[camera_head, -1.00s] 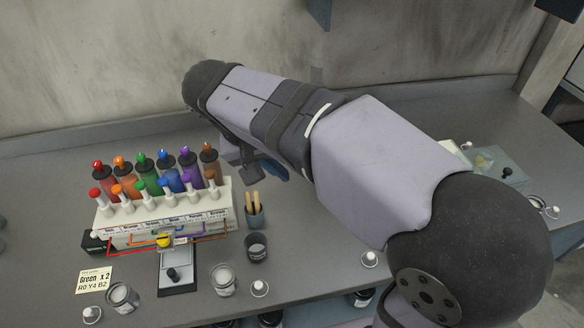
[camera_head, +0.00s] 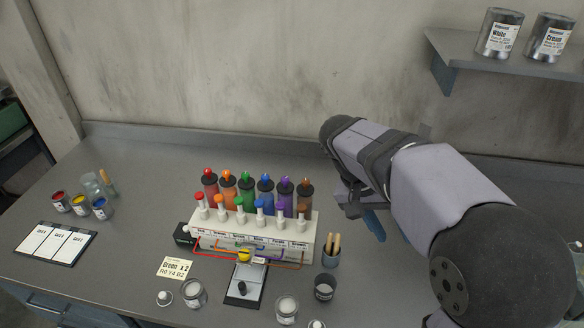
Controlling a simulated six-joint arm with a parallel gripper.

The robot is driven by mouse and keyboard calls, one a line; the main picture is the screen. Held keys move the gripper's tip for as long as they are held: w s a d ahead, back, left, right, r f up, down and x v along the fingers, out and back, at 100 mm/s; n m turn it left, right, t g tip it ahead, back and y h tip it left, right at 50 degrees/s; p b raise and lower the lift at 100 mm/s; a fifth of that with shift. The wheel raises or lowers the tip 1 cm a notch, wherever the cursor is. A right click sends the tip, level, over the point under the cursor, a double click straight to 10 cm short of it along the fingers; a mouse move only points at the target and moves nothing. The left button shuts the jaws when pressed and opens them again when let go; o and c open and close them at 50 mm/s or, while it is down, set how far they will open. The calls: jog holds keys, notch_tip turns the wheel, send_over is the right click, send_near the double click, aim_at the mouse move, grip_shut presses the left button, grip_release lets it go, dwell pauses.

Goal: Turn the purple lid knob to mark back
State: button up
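The dispenser (camera_head: 255,233) is a white block with a row of coloured canisters behind a row of white valves with coloured tops. The purple canister (camera_head: 286,196) is second from the right, with a small purple lid knob (camera_head: 287,180) on its dark lid. A white valve with a purple top (camera_head: 280,210) stands in front of it. The marks around the lid are too small to read. My gripper (camera_head: 374,225) hangs to the right of the dispenser, apart from the canisters. Only a blue finger part shows below my arm; its opening is hidden.
A cup with wooden sticks (camera_head: 331,254) and a dark cup (camera_head: 325,288) stand right of the dispenser. A small scale (camera_head: 244,286), jars and a recipe card (camera_head: 175,268) lie in front. Paint cans stand on the upper right shelf (camera_head: 470,60). The bench behind the canisters is clear.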

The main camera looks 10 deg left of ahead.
jog(key=w+a+f+m+g+y+p, duration=0.1)
jog(key=w+a+f+y+p, duration=0.1)
jog(key=w+a, duration=0.15)
jog(key=m+t+y, duration=0.3)
jog(key=m+y, duration=0.5)
jog(key=m, duration=1.1)
send_near(285, 178)
jog(key=shift+p+x, duration=1.25)
jog(key=shift+x, duration=2.95)
jog(key=shift+c, duration=0.2)
grip_shut()
